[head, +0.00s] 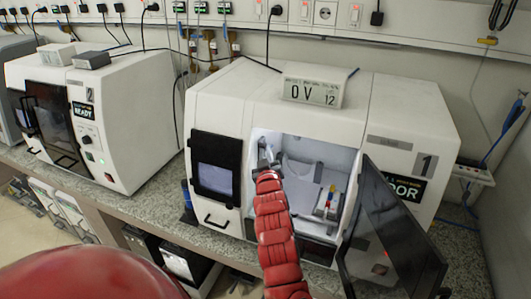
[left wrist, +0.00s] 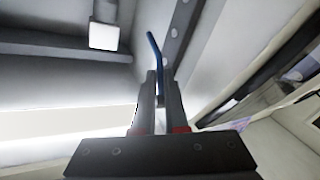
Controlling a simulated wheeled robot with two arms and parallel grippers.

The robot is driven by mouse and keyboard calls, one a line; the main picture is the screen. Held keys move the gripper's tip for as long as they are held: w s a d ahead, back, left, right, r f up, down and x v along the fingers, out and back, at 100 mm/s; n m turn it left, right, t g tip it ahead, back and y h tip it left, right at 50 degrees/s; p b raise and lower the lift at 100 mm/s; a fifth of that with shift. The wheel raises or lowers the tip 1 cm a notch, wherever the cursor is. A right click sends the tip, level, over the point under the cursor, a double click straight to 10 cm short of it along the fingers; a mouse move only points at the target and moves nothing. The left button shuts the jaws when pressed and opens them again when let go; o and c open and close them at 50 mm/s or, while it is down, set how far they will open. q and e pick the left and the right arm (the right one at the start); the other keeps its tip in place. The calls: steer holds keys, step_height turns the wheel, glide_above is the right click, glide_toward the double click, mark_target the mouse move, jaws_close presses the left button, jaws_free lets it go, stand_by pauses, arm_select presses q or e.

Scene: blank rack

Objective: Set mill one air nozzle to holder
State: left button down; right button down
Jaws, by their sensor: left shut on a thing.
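Mill one (head: 412,150), a white machine marked 1, has its dark door (head: 392,235) swung open. My left gripper (head: 266,152) is at the upper left of the door opening, inside the mill. In the left wrist view, the left gripper (left wrist: 160,90) is shut on a thin blue piece, which looks like the air nozzle (left wrist: 153,48). The nozzle sticks out past the fingertips with a bent tip. Its lower part is hidden between the fingers. I cannot pick out the holder clearly. My right gripper is not in view.
A vise-like fixture with coloured parts (head: 328,203) stands inside the chamber on the right. The open door borders the opening on the right. Mill two (head: 120,118) stands to the left on the same counter. A white box (head: 312,90) lies on top of mill one.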

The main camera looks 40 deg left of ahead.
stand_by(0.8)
arm_select(q)
steer(key=shift+s+m+g+h+b, duration=0.25)
steer(key=shift+m+g+h+b, duration=0.25)
steer(key=shift+g, duration=0.4)
steer(key=c, duration=1.2)
jaws_free()
